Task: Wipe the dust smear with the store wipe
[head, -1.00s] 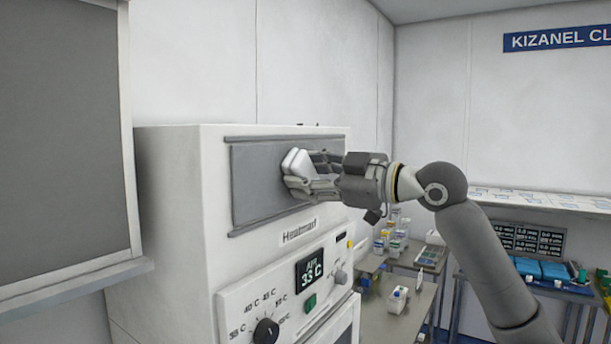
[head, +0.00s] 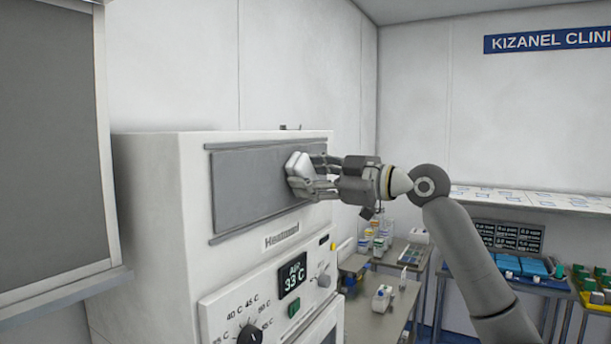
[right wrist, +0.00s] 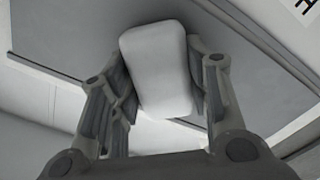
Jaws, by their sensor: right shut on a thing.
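The store wipe, a white rounded pad (head: 299,169), is held in my right gripper (head: 312,177) in front of the grey panel (head: 250,185) of the white heater cabinet. In the right wrist view the wipe (right wrist: 157,68) sits between the two fingers of my right gripper (right wrist: 165,85), which are shut on it. The wipe is at or very near the panel face; I cannot tell whether it touches. I see no clear dust smear on the panel. My left gripper is not in view.
The cabinet (head: 150,220) has a dial (head: 249,335) and a display (head: 292,275) below the panel. A grey-framed board (head: 45,140) is at the left. Benches with bottles (head: 380,236) and blue trays (head: 520,266) stand at the right.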

